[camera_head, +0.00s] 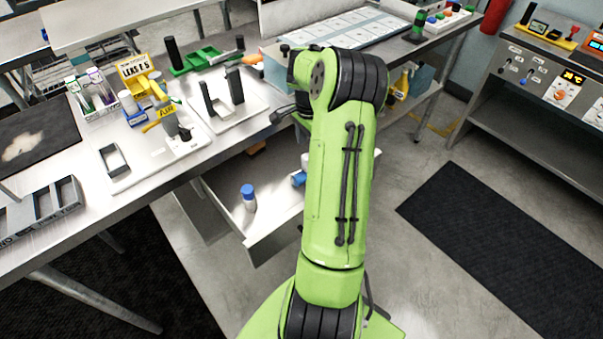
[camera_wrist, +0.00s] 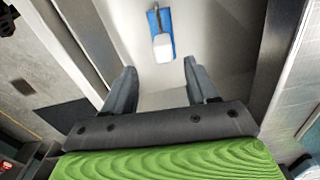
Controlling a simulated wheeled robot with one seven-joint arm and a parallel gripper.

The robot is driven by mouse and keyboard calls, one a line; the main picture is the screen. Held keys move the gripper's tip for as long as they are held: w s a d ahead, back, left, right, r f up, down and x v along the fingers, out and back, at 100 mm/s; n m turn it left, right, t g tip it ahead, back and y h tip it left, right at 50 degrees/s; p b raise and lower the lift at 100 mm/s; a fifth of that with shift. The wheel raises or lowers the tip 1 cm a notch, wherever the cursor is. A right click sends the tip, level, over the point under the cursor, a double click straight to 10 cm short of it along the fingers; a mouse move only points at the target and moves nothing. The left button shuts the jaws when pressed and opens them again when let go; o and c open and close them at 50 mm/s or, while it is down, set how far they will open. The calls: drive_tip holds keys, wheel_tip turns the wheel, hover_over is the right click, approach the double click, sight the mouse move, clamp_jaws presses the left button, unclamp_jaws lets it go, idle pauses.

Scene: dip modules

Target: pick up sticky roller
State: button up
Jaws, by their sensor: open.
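A blue and white item (camera_wrist: 162,45), which looks like the sticky roller, lies in a pale drawer in the wrist view. It has a blue strip with a rounded white block at its near end. My gripper (camera_wrist: 158,82) is open, with its two dark fingers apart and nothing between them. The item is beyond the fingertips, slightly right of the middle of the gap. In the head view, a partly hidden blue and white thing (camera_head: 299,179) lies in the drawer beside my arm; I cannot tell if it is the same item. My gripper is hidden there behind my green arm.
The open drawer (camera_head: 275,239) under the workbench also holds an upright white bottle with a blue cap (camera_head: 249,198). Drawer walls flank the gripper in the wrist view. The bench top (camera_head: 200,160) above carries trays and tools. Open floor lies to the right, with a dark mat (camera_head: 490,245).

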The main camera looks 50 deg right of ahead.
sight(306, 163)
drive_tip(key=f, duration=0.3)
drive_tip(key=f+b, duration=0.1)
drive_tip(key=f, duration=0.2)
drive_tip(key=f+b, duration=0.1)
drive_tip(key=f, duration=0.2)
drive_tip(key=shift+w, duration=0.3)
clamp_jaws()
wheel_tip(306, 163, up, 10)
drive_tip(key=p, duration=0.2)
drive_tip(key=shift+p, duration=0.3)
